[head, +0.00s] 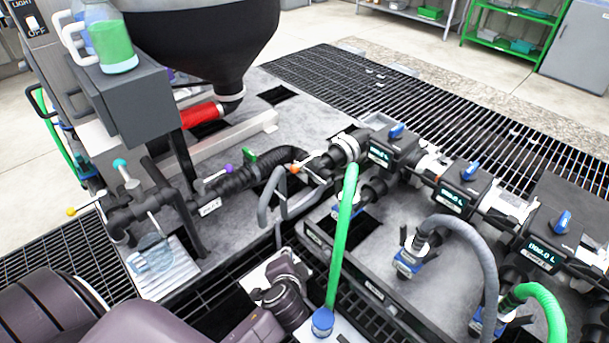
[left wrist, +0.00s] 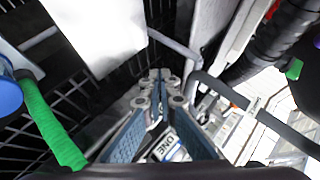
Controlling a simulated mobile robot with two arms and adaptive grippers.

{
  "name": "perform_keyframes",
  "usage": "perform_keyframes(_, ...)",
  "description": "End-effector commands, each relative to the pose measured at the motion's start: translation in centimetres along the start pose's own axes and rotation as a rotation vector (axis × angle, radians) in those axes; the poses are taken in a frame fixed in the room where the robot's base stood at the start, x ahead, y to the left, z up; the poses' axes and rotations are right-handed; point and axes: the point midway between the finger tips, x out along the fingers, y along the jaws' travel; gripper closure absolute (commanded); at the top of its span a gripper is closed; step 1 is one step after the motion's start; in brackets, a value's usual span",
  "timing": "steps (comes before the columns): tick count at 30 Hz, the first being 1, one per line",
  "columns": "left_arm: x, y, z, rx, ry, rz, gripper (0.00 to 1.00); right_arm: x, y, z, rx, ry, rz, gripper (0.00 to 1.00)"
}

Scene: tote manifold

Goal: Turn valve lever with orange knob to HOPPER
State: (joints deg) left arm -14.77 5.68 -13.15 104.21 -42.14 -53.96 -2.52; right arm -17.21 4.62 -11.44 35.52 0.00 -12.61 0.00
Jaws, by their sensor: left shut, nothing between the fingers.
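The valve lever with the orange knob (head: 294,169) shows in the head view on the pipework near the middle. I cannot read a HOPPER label. My left gripper (head: 268,292) is below the knob in the head view, apart from the lever. In the left wrist view my left fingers (left wrist: 158,80) are closed together and empty. A partly hidden label lies behind them. My right gripper is not in view.
A grey bent pipe (head: 275,205) stands between my left gripper and the knob. A green hose (head: 343,235) rises just right of the gripper. A purple-knobbed lever (head: 226,170) and black corrugated hose (head: 250,178) lie left. Blue-handled meters (head: 394,152) stand to the right.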

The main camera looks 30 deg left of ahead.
Motion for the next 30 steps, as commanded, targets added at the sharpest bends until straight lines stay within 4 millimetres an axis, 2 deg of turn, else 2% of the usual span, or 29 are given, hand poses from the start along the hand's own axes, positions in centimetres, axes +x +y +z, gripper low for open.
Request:
perform_keyframes(1,0.4,-1.9,-2.1,0.051,0.043,-0.072,1.0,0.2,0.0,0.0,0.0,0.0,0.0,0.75)
perform_keyframes(4,0.5,-5.2,-5.8,0.156,0.114,-0.206,1.0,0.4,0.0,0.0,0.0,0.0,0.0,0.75)
perform_keyframes(6,0.2,-7.0,-8.1,0.223,0.155,-0.286,1.0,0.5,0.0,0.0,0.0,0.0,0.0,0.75)
perform_keyframes(10,-0.4,-9.2,-11.2,0.314,0.206,-0.394,1.0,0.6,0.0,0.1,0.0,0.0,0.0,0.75)
perform_keyframes(15,-0.8,-10.4,-12.9,0.366,0.233,-0.452,1.0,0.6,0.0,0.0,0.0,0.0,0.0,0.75)
perform_keyframes(19,0.0,-10.9,-13.4,0.37,0.234,-0.457,1.0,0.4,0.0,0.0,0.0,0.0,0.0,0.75)
perform_keyframes(30,5.9,-13.6,-15.3,0.368,0.232,-0.455,1.0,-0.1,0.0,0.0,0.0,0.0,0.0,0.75)
